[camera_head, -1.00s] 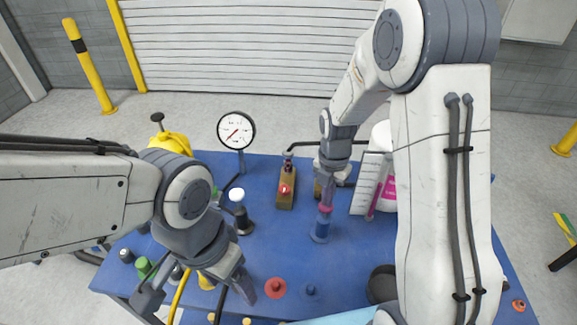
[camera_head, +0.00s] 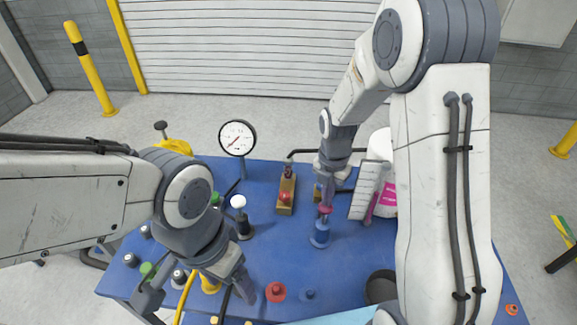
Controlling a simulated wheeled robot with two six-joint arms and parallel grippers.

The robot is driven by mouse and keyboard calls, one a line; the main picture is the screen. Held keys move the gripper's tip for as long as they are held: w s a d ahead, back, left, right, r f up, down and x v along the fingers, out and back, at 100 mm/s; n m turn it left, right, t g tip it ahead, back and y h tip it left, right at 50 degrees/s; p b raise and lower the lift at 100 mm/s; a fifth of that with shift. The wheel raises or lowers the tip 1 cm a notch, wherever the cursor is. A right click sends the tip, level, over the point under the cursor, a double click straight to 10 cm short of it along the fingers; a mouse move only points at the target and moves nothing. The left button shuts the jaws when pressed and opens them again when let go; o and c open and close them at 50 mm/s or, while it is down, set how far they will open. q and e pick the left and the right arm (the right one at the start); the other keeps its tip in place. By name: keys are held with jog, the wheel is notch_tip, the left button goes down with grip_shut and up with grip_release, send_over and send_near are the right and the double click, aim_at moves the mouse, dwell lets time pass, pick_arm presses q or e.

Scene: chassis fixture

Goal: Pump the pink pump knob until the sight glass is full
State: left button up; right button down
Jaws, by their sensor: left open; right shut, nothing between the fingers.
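The pink pump knob (camera_head: 325,210) sits on top of a blue pump body (camera_head: 320,233) standing on the blue table. My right gripper (camera_head: 327,198) is shut and empty, pointing down directly above the knob; whether it touches the knob I cannot tell. A white graduated scale (camera_head: 366,190) stands to the right of the pump, with a thin pink tube (camera_head: 373,208) beside it that looks like the sight glass; its fill level is too small to read and my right arm is close to it. My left gripper (camera_head: 198,292) is open and empty over the table's near left part.
A dial gauge (camera_head: 237,138) stands at the back of the table (camera_head: 275,250). A red disc (camera_head: 275,291) and a blue one (camera_head: 308,295) are in front.

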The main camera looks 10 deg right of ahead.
aim_at(325, 210)
jog(key=shift+f, duration=0.1)
jog(key=shift+f+b, duration=1.9)
jog(key=shift+f, duration=0.8)
notch_tip(325, 210, up, 6)
jog(key=p, duration=0.5)
jog(key=shift+f, duration=0.3)
jog(key=shift+f+b, duration=1.15)
jog(key=shift+f, duration=0.3)
jog(key=shift+r, duration=0.15)
jog(key=shift+r+p, duration=1.25)
jog(key=shift+r, duration=0.2)
